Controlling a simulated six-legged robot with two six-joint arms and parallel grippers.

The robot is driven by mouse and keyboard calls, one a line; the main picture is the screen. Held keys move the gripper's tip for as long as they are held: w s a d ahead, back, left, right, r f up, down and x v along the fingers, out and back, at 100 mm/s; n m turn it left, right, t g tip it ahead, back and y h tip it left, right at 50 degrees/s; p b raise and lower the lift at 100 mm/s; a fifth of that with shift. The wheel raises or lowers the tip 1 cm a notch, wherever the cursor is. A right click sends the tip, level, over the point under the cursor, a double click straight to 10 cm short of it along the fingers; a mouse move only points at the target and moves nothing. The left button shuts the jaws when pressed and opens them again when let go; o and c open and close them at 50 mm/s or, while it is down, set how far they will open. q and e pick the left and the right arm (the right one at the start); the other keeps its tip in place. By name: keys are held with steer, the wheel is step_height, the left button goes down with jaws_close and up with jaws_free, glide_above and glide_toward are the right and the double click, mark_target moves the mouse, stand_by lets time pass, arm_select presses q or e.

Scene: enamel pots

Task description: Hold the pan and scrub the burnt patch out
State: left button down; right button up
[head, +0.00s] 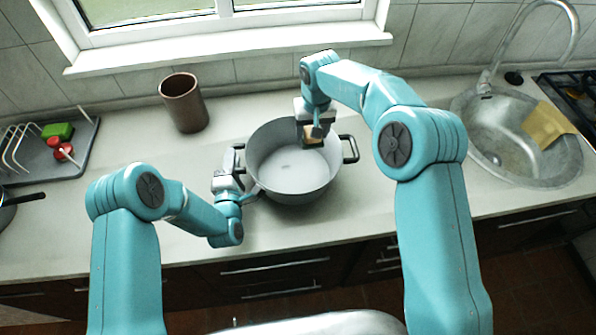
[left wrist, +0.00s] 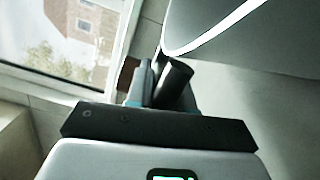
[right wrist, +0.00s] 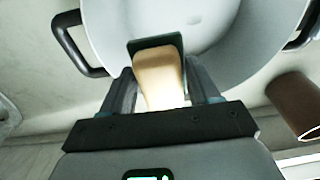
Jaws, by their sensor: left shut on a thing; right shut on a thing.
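The grey pan (head: 290,185) with a pale inside and two dark side handles stands on the counter. My left gripper (head: 237,166) is shut on its left handle; the left wrist view shows the dark handle (left wrist: 175,82) between the fingers. My right gripper (head: 313,128) is shut on a scrubber (head: 313,141) over the right side of the pan's inside. In the right wrist view the scrubber (right wrist: 158,75) has a tan grip and a dark green pad. A faint grey mark shows on the pan's inside there; I cannot tell if the pad touches the pan.
A brown cup (head: 184,103) stands behind the pan to the left. A dish rack (head: 45,155) with a green sponge (head: 58,131) and red items is at far left. A sink (head: 500,125) with a yellow cloth (head: 548,122) is at right. Counter (head: 125,135) is clear around the cup.

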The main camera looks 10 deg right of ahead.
glide_above(283, 169)
steer(key=shift+s+d+f, duration=0.1)
steer(key=shift+f, duration=2.35)
steer(key=shift+s+d+f, duration=0.1)
steer(key=shift+f, duration=2.3)
steer(key=shift+f, duration=1.5)
steer(key=shift+d, duration=0.6)
steer(key=shift+d+f, duration=0.1)
steer(key=shift+d, duration=0.1)
steer(key=shift+a, duration=0.95)
step_height(283, 169, up, 13)
